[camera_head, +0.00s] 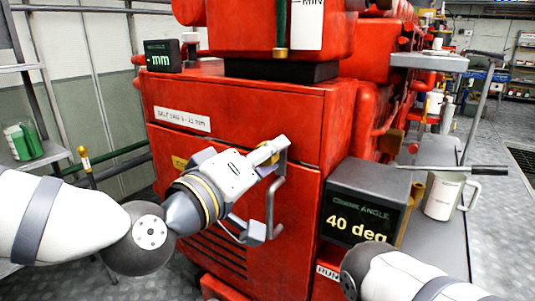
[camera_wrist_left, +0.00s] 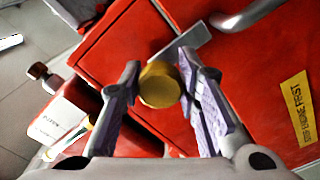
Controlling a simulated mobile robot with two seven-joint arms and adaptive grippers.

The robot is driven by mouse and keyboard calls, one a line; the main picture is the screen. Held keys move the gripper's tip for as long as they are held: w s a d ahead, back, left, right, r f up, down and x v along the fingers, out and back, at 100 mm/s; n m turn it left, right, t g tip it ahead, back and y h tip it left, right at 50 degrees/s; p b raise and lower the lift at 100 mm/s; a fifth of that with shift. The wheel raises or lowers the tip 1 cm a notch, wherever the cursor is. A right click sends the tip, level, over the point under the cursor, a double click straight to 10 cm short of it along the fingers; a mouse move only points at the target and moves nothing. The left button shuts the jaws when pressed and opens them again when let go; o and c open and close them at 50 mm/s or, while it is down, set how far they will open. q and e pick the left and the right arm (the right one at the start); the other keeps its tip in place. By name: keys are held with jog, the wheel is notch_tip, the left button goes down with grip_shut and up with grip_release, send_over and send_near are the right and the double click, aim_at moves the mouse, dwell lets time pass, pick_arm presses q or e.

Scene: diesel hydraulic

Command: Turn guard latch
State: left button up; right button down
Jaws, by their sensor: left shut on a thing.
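The guard is a red panel (camera_head: 270,110) on the engine's side, with a grey bar handle (camera_head: 277,195). A round brass latch knob (camera_wrist_left: 160,85) shows in the left wrist view, in front of a small grey plate (camera_wrist_left: 180,43). My left gripper (camera_head: 262,192) is at the panel beside the handle. In the left wrist view its two fingers (camera_wrist_left: 158,95) stand on either side of the knob, shut on it. The head view hides the knob behind the gripper. My right gripper is out of view; only part of its arm shows at the lower right.
A black crank angle display (camera_head: 365,203) reading 40 deg stands right of the panel. A white mug (camera_head: 442,195) is on the grey bench beyond it. A smaller mm display (camera_head: 162,56) sits on top of the panel housing. A yellow warning label (camera_wrist_left: 298,110) is on the panel.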

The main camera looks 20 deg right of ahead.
pick_arm(q)
jog(key=o, duration=1.2)
jog(key=v, duration=1.2)
